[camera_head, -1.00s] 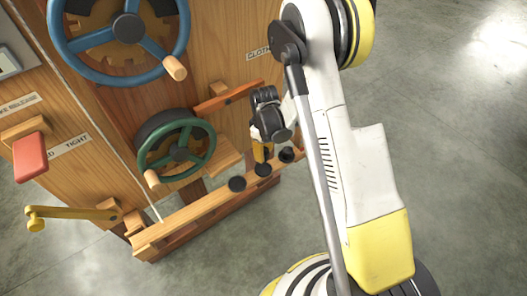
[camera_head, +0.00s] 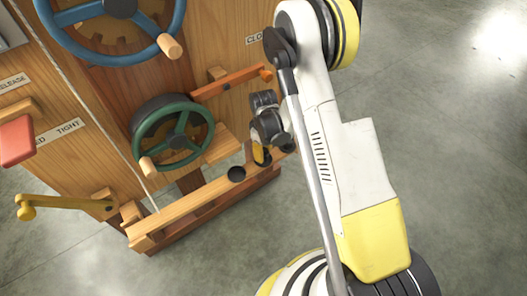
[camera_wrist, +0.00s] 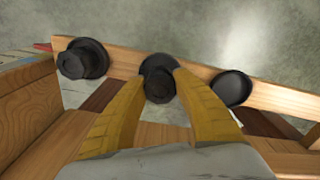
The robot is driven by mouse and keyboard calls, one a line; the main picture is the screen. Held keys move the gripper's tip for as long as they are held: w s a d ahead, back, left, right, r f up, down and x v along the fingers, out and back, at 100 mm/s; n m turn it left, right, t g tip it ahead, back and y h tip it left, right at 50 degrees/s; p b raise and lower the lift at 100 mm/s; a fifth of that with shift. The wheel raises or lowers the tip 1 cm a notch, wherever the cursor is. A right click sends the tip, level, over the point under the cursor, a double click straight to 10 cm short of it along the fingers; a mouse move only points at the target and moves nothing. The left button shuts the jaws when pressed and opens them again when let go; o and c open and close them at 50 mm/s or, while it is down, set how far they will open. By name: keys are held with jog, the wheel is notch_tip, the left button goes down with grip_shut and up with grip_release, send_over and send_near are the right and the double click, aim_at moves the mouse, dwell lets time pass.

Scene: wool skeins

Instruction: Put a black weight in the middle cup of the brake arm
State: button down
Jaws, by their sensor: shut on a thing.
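My gripper (camera_head: 261,155) is low over the wooden brake arm (camera_head: 190,204). In the wrist view its yellow fingers (camera_wrist: 160,82) are shut on a black weight (camera_wrist: 158,90), one on each side. The weight is at the dark middle cup (camera_wrist: 157,63), which it largely covers; I cannot tell whether it rests on the cup's floor. To the right in the wrist view is an empty black cup (camera_wrist: 231,88), also seen in the head view (camera_head: 236,174). To the left another cup (camera_wrist: 82,58) appears to hold a black weight.
A green handwheel (camera_head: 173,138) and an orange lever (camera_head: 231,84) stand close behind the brake arm. A blue wheel (camera_head: 165,42) is above, and a yellow crank (camera_head: 65,204) is at the left. Open concrete floor lies in front.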

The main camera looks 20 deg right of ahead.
aim_at(264, 152)
jog(key=shift+f, duration=0.5)
dwell(0.3)
jog(key=c, duration=1)
grip_release()
jog(key=shift+r, duration=0.1)
notch_tip(264, 152, up, 12)
jog(key=shift+f, duration=0.1)
